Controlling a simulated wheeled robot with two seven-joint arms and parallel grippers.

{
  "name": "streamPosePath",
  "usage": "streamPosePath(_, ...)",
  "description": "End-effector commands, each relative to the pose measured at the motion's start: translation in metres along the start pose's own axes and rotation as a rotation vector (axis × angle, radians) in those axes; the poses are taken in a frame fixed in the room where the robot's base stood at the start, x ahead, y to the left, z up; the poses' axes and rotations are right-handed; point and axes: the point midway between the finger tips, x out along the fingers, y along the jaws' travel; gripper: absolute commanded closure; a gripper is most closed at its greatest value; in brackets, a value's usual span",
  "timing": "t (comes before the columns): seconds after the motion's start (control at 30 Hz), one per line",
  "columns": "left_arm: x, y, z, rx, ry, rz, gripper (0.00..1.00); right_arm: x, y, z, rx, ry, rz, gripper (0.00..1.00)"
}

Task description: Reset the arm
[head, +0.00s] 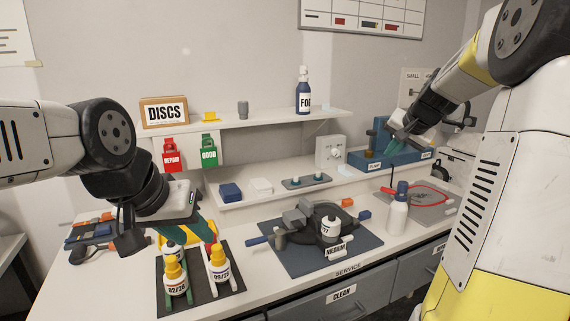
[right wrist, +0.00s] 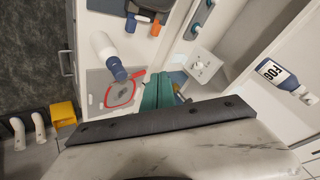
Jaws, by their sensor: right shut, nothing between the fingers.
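My right arm comes in from the upper right. Its gripper (head: 402,148) is raised over the right side of the bench, in front of the blue device (head: 372,160). In the right wrist view its teal fingers (right wrist: 158,92) are together with nothing between them. My left gripper (head: 190,232) is low at the left, with its teal fingers apart, just above and behind a dark mat (head: 203,291) holding small bottles.
A shelf (head: 270,121) above carries a DISCS box (head: 165,112) and blue bottle (head: 303,95).

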Motion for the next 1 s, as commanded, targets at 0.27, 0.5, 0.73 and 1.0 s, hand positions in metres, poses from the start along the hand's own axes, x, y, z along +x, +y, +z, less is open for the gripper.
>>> streamPosePath(0.27,0.000,0.000,0.000,0.000,0.000,0.000,0.64,-0.104,-0.050,0.172,-0.339,-0.143,-0.048,1.00)
streamPosePath(0.5,0.000,0.000,0.000,0.000,0.000,0.000,0.64,-0.151,-0.023,0.285,-0.560,-0.222,-0.066,1.00)
streamPosePath(0.73,0.000,0.000,0.000,0.000,0.000,0.000,0.64,-0.160,-0.006,0.320,-0.634,-0.247,-0.068,1.00)
streamPosePath(1.0,0.000,0.000,0.000,0.000,0.000,0.000,0.64,-0.160,-0.006,0.320,-0.634,-0.247,-0.068,1.00)
